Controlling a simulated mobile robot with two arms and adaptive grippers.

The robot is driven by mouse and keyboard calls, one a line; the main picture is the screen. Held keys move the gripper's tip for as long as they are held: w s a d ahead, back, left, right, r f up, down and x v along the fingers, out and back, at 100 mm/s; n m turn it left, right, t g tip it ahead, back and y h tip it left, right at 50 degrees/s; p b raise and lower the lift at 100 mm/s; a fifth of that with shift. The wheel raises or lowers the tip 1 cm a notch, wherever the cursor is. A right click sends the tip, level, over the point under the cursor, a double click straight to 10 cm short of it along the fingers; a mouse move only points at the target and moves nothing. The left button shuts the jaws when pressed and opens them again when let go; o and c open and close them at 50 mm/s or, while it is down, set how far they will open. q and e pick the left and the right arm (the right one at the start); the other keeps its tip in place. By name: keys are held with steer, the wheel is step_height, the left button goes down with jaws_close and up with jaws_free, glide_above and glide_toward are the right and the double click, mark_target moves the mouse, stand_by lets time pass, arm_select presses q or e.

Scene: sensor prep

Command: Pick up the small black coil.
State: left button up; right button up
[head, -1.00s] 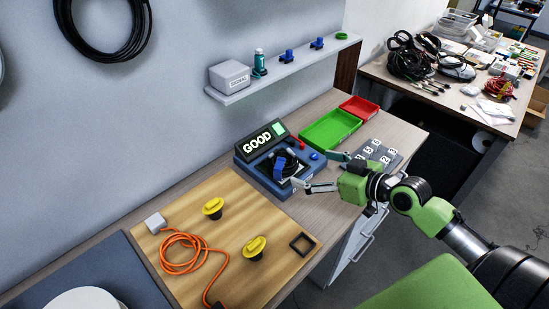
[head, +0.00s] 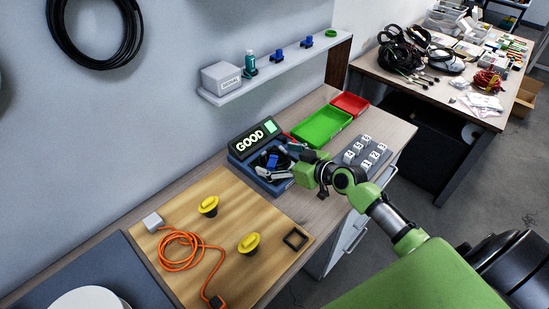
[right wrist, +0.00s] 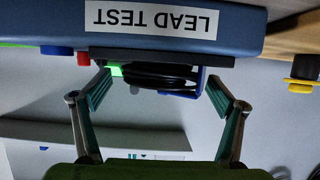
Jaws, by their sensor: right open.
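The small black coil (head: 264,159) lies on the blue tester (head: 240,165), whose screen reads GOOD in the head view. In the right wrist view the black coil (right wrist: 160,80) shows between the two fingers, in front of the tester's LEAD TEST face (right wrist: 50,30), with a blue part beside it. My right gripper (head: 279,161) is open over the tester and partly covers the coil in the head view. In the right wrist view its fingers (right wrist: 158,83) stand apart on either side of the coil, with visible gaps. My left gripper is not in view.
Green (head: 322,127) and red (head: 350,104) trays stand behind the tester. Small numbered blocks (head: 366,150) lie to its right. A wooden board (head: 205,245) with yellow knobs and an orange cable lies in front. A shelf (head: 285,66) runs along the wall.

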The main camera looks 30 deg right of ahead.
steer(key=shift+w+a+f, duration=0.2)
steer(key=shift+w+f, duration=0.05)
steer(key=shift+w, duration=0.3)
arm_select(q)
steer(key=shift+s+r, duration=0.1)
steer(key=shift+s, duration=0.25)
arm_select(e)
steer(key=c, duration=1.4)
steer(key=shift+r, duration=0.15)
steer(key=shift+c, duration=0.2)
steer(key=shift+r, duration=0.25)
step_height(320, 180, up, 2)
steer(key=shift+r+b, duration=0.1)
steer(key=shift+b, duration=0.35)
steer(key=s+r, duration=0.1)
steer(key=r, duration=0.1)
steer(key=s+r, duration=0.3)
steer(key=shift+s+a+r, duration=0.35)
steer(key=shift+s+r, duration=0.05)
arm_select(q)
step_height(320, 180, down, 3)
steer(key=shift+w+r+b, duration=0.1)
steer(key=shift+b, duration=0.85)
arm_select(e)
steer(key=s+a+r, duration=0.1)
steer(key=s+r, duration=0.3)
steer(key=s, duration=0.5)
steer(key=shift+a+r, duration=0.15)
steer(key=shift+s, duration=0.1)
